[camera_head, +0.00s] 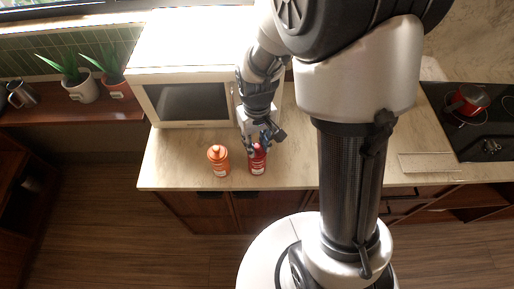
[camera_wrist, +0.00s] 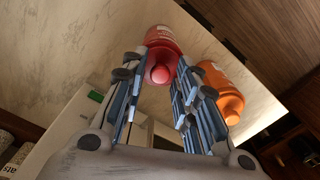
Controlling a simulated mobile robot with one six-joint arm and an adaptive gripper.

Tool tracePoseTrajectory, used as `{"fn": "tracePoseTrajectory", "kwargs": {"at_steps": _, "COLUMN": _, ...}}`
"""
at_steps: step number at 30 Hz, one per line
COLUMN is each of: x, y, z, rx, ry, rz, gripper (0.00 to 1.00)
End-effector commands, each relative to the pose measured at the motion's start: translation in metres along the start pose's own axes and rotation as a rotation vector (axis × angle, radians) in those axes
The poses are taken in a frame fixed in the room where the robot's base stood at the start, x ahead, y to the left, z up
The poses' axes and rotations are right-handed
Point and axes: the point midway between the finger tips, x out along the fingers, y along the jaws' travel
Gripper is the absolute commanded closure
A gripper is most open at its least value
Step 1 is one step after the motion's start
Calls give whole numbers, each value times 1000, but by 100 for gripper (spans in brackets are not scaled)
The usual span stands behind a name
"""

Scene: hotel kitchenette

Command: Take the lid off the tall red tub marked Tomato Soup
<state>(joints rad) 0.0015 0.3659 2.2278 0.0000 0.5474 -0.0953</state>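The red tub (camera_head: 257,168) stands upright on the counter in front of the microwave; its label is too small to read. In the wrist view the red tub (camera_wrist: 162,38) shows its lid (camera_wrist: 160,68) on, with a round knob facing me. My gripper (camera_head: 258,144) is over the top of the red tub and partly hides its lid in the head view. In the wrist view my gripper (camera_wrist: 160,82) is open, with one finger on each side of the lid and knob. I cannot tell whether the fingers touch the lid.
The microwave (camera_head: 190,100) is behind. A red pot (camera_head: 468,99) is on the hob at right. Counter right of the red tub is clear.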

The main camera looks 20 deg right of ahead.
Motion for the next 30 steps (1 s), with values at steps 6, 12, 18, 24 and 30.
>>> {"fn": "tracePoseTrajectory", "kwargs": {"at_steps": 6, "x": 0, "y": 0, "z": 0, "rx": 0, "ry": 0, "rz": 0, "gripper": 90}}
{"fn": "tracePoseTrajectory", "kwargs": {"at_steps": 12, "x": 0, "y": 0, "z": 0, "rx": 0, "ry": 0, "rz": 0, "gripper": 97}}
{"fn": "tracePoseTrajectory", "kwargs": {"at_steps": 18, "x": 0, "y": 0, "z": 0, "rx": 0, "ry": 0, "rz": 0, "gripper": 97}}
{"fn": "tracePoseTrajectory", "kwargs": {"at_steps": 24, "x": -7, "y": 0, "z": -1, "rx": 0, "ry": 3, "rz": 0, "gripper": 97}}
{"fn": "tracePoseTrajectory", "kwargs": {"at_steps": 30, "x": -34, "y": 0, "z": -1, "rx": 0, "ry": 4, "rz": 0, "gripper": 97}}
